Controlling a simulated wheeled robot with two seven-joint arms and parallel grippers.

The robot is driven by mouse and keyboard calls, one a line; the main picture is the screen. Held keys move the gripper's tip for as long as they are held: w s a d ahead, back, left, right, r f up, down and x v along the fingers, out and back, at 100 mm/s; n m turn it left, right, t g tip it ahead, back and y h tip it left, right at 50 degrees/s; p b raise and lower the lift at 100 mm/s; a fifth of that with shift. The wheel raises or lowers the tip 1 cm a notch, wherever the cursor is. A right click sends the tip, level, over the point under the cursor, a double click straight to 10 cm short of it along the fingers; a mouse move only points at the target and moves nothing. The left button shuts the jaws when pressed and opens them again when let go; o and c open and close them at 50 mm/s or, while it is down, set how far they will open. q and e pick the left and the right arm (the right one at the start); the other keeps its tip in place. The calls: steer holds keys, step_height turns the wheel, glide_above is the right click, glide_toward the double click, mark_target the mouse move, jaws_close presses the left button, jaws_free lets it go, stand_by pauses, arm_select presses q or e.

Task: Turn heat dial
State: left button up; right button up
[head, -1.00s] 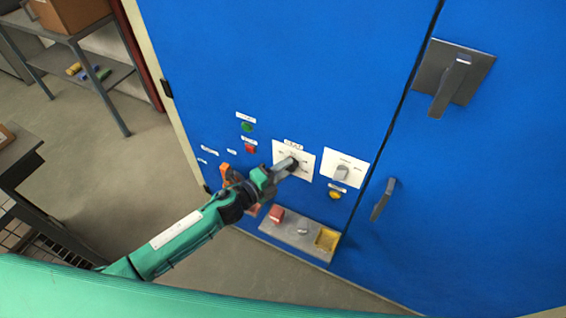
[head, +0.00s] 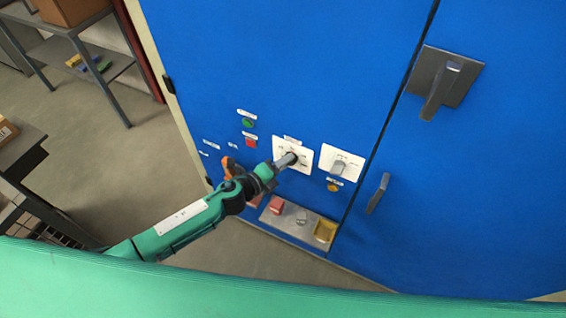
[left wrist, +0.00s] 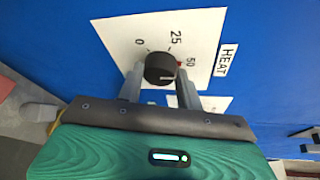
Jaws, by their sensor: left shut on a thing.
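The heat dial is a round black knob (left wrist: 160,67) on a white plate (left wrist: 205,28) marked 0, 25 and 50, beside a HEAT label (left wrist: 228,60). A short white line shows on the knob's lower right part, and a small red mark lies by the 50. My left gripper (left wrist: 160,82) is shut on the knob, one grey finger on each side. In the head view my left gripper (head: 286,162) reaches the same white plate (head: 305,150) on the blue cabinet and hides part of the knob. My right gripper is not in view.
A second white plate with a grey switch (head: 338,167) is just right of the dial. Green (head: 247,122) and red (head: 250,142) buttons are on the left. A grey ledge (head: 285,222) juts out below. Door handles (head: 378,193) are on the right.

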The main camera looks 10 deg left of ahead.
arm_select(q)
steer(key=o, duration=1)
steer(key=b+v, duration=0.4)
steer(key=v, duration=0.9)
steer(key=shift+s+a, duration=0.2)
steer(key=shift+s, duration=0.15)
